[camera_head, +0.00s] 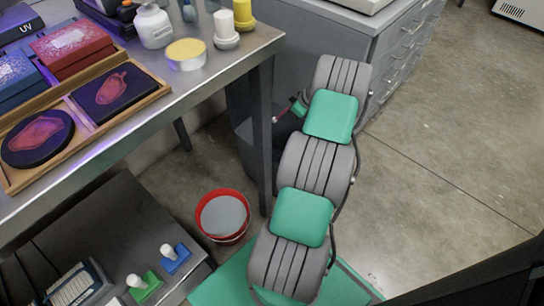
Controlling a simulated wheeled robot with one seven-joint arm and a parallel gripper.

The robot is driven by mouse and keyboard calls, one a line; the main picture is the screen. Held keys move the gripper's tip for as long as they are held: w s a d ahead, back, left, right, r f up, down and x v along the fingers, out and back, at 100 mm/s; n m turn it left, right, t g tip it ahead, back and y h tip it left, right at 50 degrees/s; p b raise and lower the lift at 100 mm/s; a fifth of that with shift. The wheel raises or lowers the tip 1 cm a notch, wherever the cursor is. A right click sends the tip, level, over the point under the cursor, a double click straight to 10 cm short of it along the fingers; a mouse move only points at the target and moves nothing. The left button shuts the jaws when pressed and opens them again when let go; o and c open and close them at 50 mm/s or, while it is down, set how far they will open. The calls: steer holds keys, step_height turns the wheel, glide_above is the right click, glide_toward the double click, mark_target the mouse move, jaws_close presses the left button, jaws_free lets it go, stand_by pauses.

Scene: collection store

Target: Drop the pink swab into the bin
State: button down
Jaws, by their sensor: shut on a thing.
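The bin (223,216) is a red round tub with a grey inside, standing on the floor below the steel table. My gripper (296,107) is small in the picture, at the far end of my arm and partly hidden behind it. It is shut on a thin pinkish stick, the pink swab (283,114), which points to the lower left. The swab is up and to the right of the bin in the picture, apart from it. The jaw tips are too small to make out clearly.
The steel table (215,75) holds a wooden tray (155,97), a white jar (153,27) and a yellow-topped tin (187,54). Its leg (262,135) stands between bin and gripper in the picture. A grey drawer cabinet (400,55) is behind. A low dark bench (120,225) is left of the bin.

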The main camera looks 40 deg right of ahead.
steer(key=shift+f, duration=0.45)
steer(key=c, duration=1.2)
jaws_free()
steer(key=shift+c, duration=0.2)
steer(key=a+p+v, duration=0.1)
steer(key=p+v, duration=0.1)
steer(key=v, duration=0.5)
steer(key=shift+s+d+r, duration=0.25)
steer(key=shift+d+r, duration=0.1)
steer(key=shift+d, duration=0.15)
